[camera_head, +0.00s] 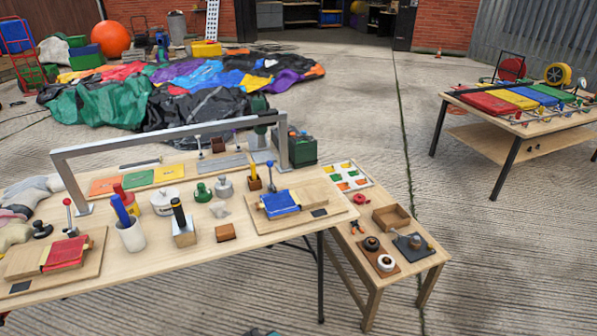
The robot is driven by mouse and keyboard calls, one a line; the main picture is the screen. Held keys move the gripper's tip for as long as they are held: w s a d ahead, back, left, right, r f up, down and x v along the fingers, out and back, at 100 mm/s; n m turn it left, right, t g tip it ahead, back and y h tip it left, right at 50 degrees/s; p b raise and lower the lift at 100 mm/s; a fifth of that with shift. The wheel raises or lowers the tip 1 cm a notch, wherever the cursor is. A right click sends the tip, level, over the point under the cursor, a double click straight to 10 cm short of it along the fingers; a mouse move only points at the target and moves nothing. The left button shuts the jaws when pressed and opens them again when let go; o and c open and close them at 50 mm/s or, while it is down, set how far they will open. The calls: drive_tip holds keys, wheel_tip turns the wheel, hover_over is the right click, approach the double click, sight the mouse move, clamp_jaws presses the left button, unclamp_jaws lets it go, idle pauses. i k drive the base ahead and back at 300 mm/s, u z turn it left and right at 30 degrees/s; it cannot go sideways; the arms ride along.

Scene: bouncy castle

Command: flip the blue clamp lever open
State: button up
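A similar red-knobbed lever (68,216) stands by a red folded piece (66,253) at the left end. A blue-handled tool (120,210) stands in a white cup (132,236). On the far right table, a blue panel (538,94) lies among coloured panels, with small fittings along the edge. My gripper is not in view.
A grey metal frame (165,136) arches over the near table (150,262), which is crowded with small items. A low side table (410,268) joins its right end. Concrete floor is open between this and the far table (490,120). Crumpled fabric (110,102) lies behind.

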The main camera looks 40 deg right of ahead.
sight(270, 163)
drive_tip(key=z, duration=0.7)
drive_tip(key=k, duration=0.95)
drive_tip(key=u, duration=0.05)
drive_tip(key=i, duration=0.85)
drive_tip(key=z, duration=0.05)
